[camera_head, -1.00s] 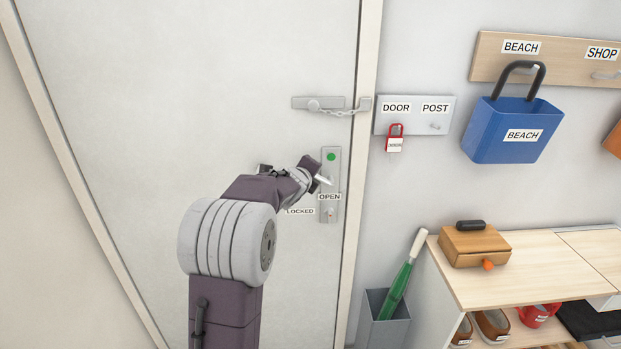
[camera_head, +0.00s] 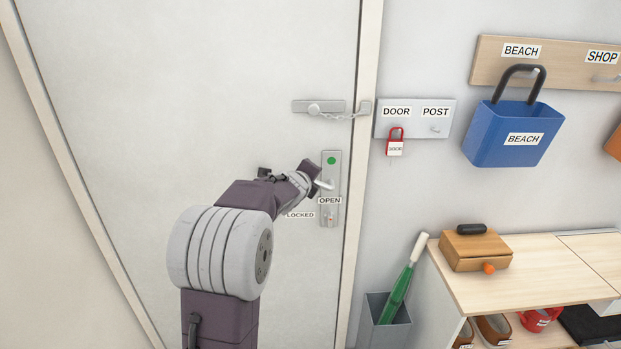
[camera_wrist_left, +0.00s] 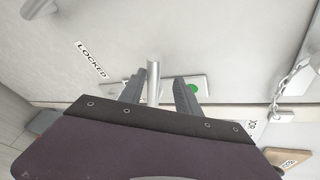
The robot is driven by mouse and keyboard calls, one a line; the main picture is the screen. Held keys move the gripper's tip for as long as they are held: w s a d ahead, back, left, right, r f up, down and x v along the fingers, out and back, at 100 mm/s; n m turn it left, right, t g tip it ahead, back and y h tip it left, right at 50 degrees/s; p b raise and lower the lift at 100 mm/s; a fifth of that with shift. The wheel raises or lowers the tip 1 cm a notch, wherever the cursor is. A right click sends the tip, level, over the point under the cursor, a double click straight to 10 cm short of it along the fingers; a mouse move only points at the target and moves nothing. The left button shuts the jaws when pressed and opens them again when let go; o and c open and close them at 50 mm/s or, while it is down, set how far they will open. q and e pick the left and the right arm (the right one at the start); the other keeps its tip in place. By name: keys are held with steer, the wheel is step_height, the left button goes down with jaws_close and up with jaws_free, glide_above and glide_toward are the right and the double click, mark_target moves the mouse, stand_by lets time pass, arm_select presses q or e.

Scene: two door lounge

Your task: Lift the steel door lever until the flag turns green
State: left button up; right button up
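The steel door lever (camera_head: 325,185) sits on a steel plate (camera_head: 329,215) near the right edge of the white door (camera_head: 200,80). The round flag (camera_head: 331,161) at the top of the plate is green. My left gripper (camera_head: 312,178) is at the lever and partly hides it. In the left wrist view my open fingers (camera_wrist_left: 160,80) stand on either side of the lever (camera_wrist_left: 153,78), with a gap on the flag side; contact on the other side is unclear. The green flag (camera_wrist_left: 193,89) shows beside the right finger. My right gripper is not in view.
A door chain (camera_head: 335,114) spans from door to frame above the lever. A hook board (camera_head: 416,117) holds a red padlock-shaped tag (camera_head: 395,146). A blue beach bag (camera_head: 505,135), a shoe bench (camera_head: 540,270) and an umbrella stand (camera_head: 385,325) are on the right.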

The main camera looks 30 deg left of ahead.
arm_select(q)
steer(key=p+v, duration=0.1)
steer(key=v, duration=0.6)
steer(key=shift+s, duration=0.25)
steer(key=shift+r, duration=0.1)
